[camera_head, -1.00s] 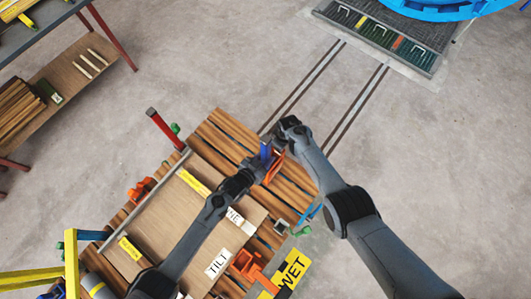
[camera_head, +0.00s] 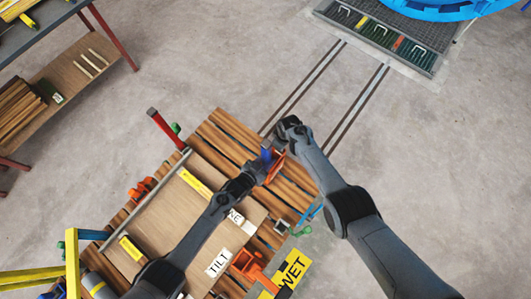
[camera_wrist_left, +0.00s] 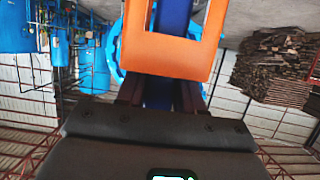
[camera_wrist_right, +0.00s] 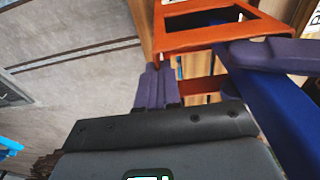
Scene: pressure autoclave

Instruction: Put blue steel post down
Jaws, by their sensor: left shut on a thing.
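The blue steel post (camera_head: 266,152) is between the two hands above the slatted timber stack in the head view. My left gripper (camera_wrist_left: 160,95) is shut on it; the post (camera_wrist_left: 174,15) runs away between the fingers in the left wrist view. An orange frame with a rectangular opening (camera_wrist_right: 210,33) is right at the post (camera_wrist_right: 265,105); I cannot tell whether they are joined. The post's far end is hidden.
The timber stack (camera_head: 222,132) carries a brown board (camera_head: 165,215) with labels, plus orange clamps (camera_head: 245,263). A red upright (camera_head: 165,128) stands at its left corner. Rails (camera_head: 300,92) run over open floor to a grated platform (camera_head: 385,35). A shelf rack (camera_head: 65,70) stands at left.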

